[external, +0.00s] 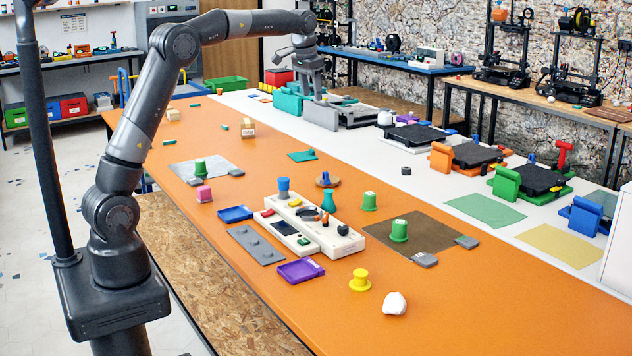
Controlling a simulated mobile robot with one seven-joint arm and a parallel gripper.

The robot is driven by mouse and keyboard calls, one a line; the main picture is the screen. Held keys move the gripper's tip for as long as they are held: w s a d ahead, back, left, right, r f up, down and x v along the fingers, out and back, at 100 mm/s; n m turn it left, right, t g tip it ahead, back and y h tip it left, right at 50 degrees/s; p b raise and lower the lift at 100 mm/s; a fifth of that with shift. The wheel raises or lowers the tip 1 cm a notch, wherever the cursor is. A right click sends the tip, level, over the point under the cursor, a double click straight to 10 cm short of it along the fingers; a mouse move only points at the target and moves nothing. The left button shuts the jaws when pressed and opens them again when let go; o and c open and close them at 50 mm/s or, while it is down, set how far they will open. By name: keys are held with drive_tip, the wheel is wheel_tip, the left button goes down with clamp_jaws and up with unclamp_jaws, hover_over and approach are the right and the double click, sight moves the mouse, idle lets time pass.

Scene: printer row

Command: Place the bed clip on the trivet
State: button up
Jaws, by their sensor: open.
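The orange table (440,310) carries a white block board (345,243), green spools (399,231), a brown mat (425,228), a purple tray (301,271) and a blue tray (235,214). Orange (441,157) and green (506,183) printers line the white strip. The table's near right is mostly clear.

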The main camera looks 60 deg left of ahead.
drive_tip(key=s+d+r+t, duration=0.1)
drive_tip(key=s+d+r, duration=0.1)
drive_tip(key=s, duration=0.4)
drive_tip(key=s+d+r, duration=0.2)
drive_tip(key=s+d, duration=0.1)
drive_tip(key=s, duration=0.3)
drive_tip(key=s+d+f, duration=0.2)
drive_tip(key=s+f, duration=0.1)
drive_tip(key=s, duration=0.6)
drive_tip(key=s+d+f+t, duration=0.1)
drive_tip(key=s+f, duration=0.3)
drive_tip(key=s, duration=0.6)
drive_tip(key=s+d+f+t, duration=0.1)
drive_tip(key=s+d+f, duration=0.2)
drive_tip(key=s, duration=0.6)
drive_tip(key=shift+s+f, duration=0.2)
drive_tip(key=shift+f, duration=0.25)
